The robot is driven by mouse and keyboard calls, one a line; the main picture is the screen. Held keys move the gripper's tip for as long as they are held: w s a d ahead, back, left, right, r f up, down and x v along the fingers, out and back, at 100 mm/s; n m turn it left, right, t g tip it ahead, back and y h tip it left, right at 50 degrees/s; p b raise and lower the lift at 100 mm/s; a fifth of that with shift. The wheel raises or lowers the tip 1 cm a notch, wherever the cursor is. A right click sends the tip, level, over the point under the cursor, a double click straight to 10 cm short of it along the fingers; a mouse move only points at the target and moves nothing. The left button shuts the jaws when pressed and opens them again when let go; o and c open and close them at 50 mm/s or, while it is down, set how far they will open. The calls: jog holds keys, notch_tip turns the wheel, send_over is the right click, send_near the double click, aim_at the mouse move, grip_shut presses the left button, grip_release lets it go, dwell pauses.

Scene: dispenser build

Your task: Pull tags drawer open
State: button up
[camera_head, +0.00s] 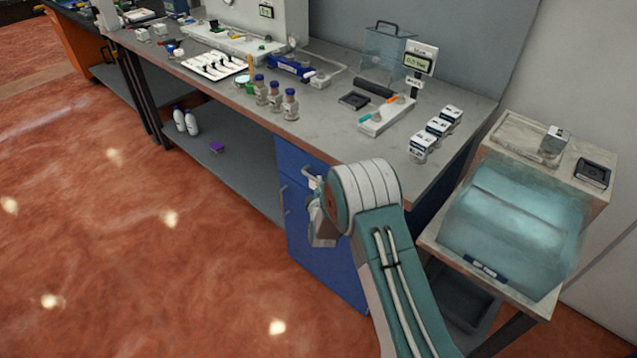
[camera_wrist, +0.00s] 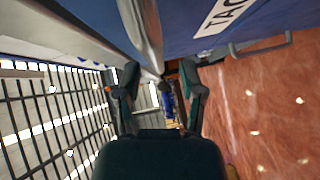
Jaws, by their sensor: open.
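The blue drawer unit (camera_head: 322,262) stands under the right part of the workbench, with handles on its front; my arm hides part of it. In the wrist view, a blue drawer front (camera_wrist: 190,35) fills the upper part. It carries a white label (camera_wrist: 225,13) reading "TAG", cut off by the picture's edge. A grey bar handle (camera_wrist: 265,46) lies beside the label. My gripper (camera_wrist: 160,84) is open with its fingers apart, close to the blue front; the bar handle lies right of both fingers. In the head view, my wrist is at the upper drawers, and contact cannot be told.
The grey workbench top (camera_head: 335,128) above holds bottles (camera_head: 275,98), a tray (camera_head: 215,65) and small boxes (camera_head: 437,130). A side stand with a teal translucent hood (camera_head: 515,225) is right of my arm. The red floor (camera_head: 140,240) in front of the drawers is clear.

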jog(key=shift+w+a+f, duration=0.15)
jog(key=shift+w+a, duration=0.05)
jog(key=shift+w, duration=0.65)
jog(key=shift+w+d, duration=0.1)
jog(key=shift+w, duration=0.1)
jog(key=shift+d, duration=0.1)
grip_shut()
jog(key=shift+s, duration=0.1)
